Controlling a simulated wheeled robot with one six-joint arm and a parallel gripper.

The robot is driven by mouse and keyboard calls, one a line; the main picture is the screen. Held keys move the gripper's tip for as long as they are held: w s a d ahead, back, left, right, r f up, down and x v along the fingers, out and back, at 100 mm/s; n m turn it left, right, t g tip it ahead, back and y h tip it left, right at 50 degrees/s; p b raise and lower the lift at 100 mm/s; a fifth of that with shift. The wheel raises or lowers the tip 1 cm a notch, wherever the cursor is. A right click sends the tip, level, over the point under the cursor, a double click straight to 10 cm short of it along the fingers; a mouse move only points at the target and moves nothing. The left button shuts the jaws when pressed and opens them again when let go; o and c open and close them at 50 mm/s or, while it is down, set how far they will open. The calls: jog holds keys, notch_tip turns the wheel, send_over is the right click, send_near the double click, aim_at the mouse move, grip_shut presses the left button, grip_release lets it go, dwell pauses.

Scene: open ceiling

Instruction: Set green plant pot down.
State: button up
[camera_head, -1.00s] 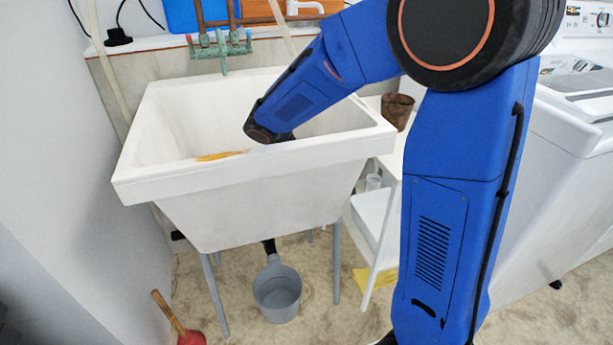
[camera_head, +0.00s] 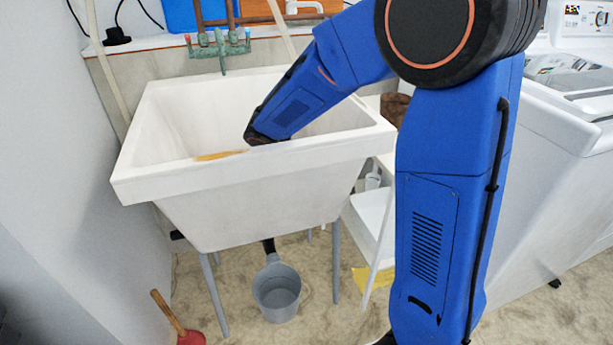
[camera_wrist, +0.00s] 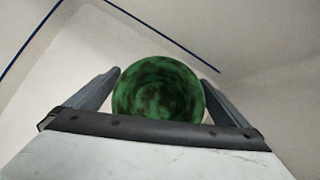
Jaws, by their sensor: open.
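The green plant pot (camera_wrist: 158,88) is round and mottled dark green. In the wrist view it sits between the two grey fingers of my gripper (camera_wrist: 165,74). The fingers are spread, with a narrow gap showing on each side near the tips. The pale surface around the pot looks like the inside of the white sink (camera_head: 185,185). In the head view my arm reaches down into this sink, and its front wall hides my gripper and the pot. I cannot tell whether the pot's base touches the sink floor.
A yellow object (camera_head: 218,155) lies inside the sink near its front wall. Green taps (camera_head: 219,48) stand behind the sink. A brown pot (camera_head: 396,108) is to its right, partly behind my arm. A grey bucket (camera_head: 277,291) and a plunger (camera_head: 180,322) are on the floor.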

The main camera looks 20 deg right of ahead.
jog(key=v, duration=1.1)
jog(key=shift+r, duration=0.35)
jog(key=shift+s+a, duration=0.1)
jog(key=shift+a, duration=0.05)
